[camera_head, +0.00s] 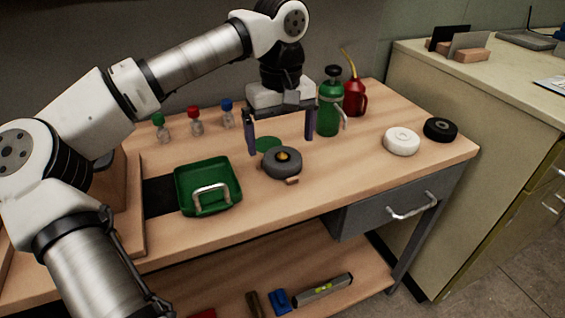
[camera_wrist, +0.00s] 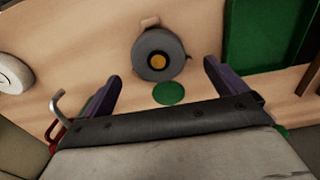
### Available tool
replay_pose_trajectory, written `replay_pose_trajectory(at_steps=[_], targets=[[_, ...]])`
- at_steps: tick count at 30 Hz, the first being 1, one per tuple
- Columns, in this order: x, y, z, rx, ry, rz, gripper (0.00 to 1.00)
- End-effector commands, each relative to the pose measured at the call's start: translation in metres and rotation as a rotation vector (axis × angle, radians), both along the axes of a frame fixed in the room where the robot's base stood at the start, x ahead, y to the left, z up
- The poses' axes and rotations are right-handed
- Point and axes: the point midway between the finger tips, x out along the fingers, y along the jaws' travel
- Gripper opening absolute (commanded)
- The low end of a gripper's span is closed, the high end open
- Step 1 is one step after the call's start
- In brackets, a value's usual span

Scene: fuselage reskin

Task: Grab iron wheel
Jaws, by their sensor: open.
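A dark grey wheel with a brass-coloured centre (camera_head: 281,163) lies flat on the wooden workbench and looks like the iron wheel. A small light tab shows at its edge. It also shows in the wrist view (camera_wrist: 158,55), just beyond the fingertips and between their lines. My gripper (camera_head: 280,138) is open and empty, pointing down above the bench, slightly behind the wheel in the head view. In the wrist view its two purple fingers (camera_wrist: 163,71) are spread wide. Neither finger visibly touches the wheel.
A green tray with a metal handle (camera_head: 207,187) stands left of the wheel. A flat green disc (camera_head: 267,144) lies behind it. A green pump can (camera_head: 329,110) and red oil can (camera_head: 355,97) stand behind right. White (camera_head: 402,141) and black (camera_head: 440,129) wheels lie right.

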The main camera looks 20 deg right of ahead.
Motion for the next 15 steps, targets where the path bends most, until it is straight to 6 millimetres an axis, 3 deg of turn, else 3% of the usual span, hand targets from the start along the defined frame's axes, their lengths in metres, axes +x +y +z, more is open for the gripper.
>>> replay_pose_trajectory(at_steps=[9,15], targets=[[-0.003,-0.002,-0.044,0.0,0.002,-0.001,0.97],[-0.003,-0.002,-0.048,-0.001,0.001,-0.001,0.97]])
